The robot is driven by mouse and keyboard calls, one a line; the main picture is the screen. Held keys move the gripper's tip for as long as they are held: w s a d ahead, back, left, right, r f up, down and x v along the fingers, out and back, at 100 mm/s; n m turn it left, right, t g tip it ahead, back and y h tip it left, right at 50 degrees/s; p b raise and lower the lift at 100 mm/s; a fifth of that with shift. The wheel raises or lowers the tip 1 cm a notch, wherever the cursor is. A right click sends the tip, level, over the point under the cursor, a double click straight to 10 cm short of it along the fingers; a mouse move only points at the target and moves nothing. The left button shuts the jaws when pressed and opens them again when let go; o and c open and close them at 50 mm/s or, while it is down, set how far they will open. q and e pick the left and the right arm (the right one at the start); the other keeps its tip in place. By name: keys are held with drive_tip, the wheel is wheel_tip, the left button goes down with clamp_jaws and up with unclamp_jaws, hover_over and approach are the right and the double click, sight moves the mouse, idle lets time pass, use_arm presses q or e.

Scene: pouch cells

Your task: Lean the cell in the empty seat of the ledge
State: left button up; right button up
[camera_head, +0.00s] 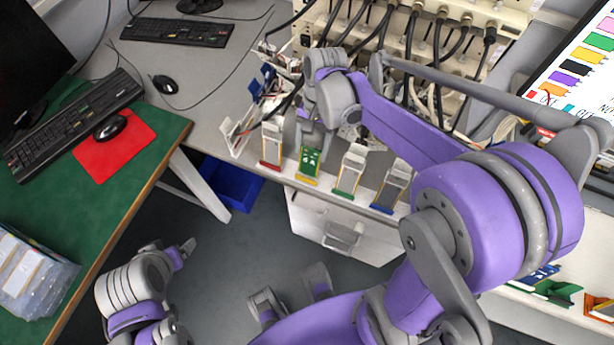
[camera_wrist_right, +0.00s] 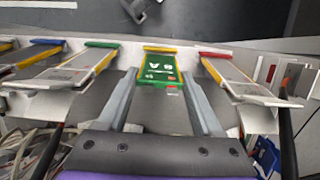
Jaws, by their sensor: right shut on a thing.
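A green cell with white marks (camera_head: 310,161) stands at the yellow-lipped seat (camera_head: 306,180) of the ledge, between the red-lipped and green-lipped seats. My right gripper (camera_head: 312,140) comes down from above and is shut on the cell's upper part. In the right wrist view the green cell (camera_wrist_right: 160,68) lies between the two fingers, its lower end close to the yellow lip (camera_wrist_right: 160,48). I cannot tell whether it touches the seat. My left arm's end (camera_head: 182,252) is low at the left, away from the ledge, its jaw opening unclear.
Grey panels stand at the red (camera_head: 271,143), green (camera_head: 351,170) and blue (camera_head: 393,187) lipped seats, close beside the held cell. Cables and a white rack (camera_head: 470,25) are behind. A green desk (camera_head: 100,210) stands left, and a blue bin (camera_head: 232,183) is below.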

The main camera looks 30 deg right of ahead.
use_arm(q)
drive_tip(key=shift+s+f+b, duration=0.1)
drive_tip(key=shift+f+b, duration=0.35)
drive_tip(key=shift+f, duration=0.1)
use_arm(e)
drive_tip(key=shift+s+a+f, duration=0.1)
drive_tip(key=shift+f, duration=0.6)
drive_tip(key=o, duration=1)
drive_tip(key=shift+r, duration=0.1)
use_arm(q)
wheel_tip(320, 180, up, 8)
drive_tip(key=w+p, duration=0.2)
drive_tip(key=p, duration=0.4)
drive_tip(key=shift+w, duration=0.2)
use_arm(e)
drive_tip(key=v, duration=1.1)
drive_tip(key=shift+s+a+r, duration=0.15)
drive_tip(key=shift+s+a, duration=0.15)
drive_tip(key=shift+a, duration=0.05)
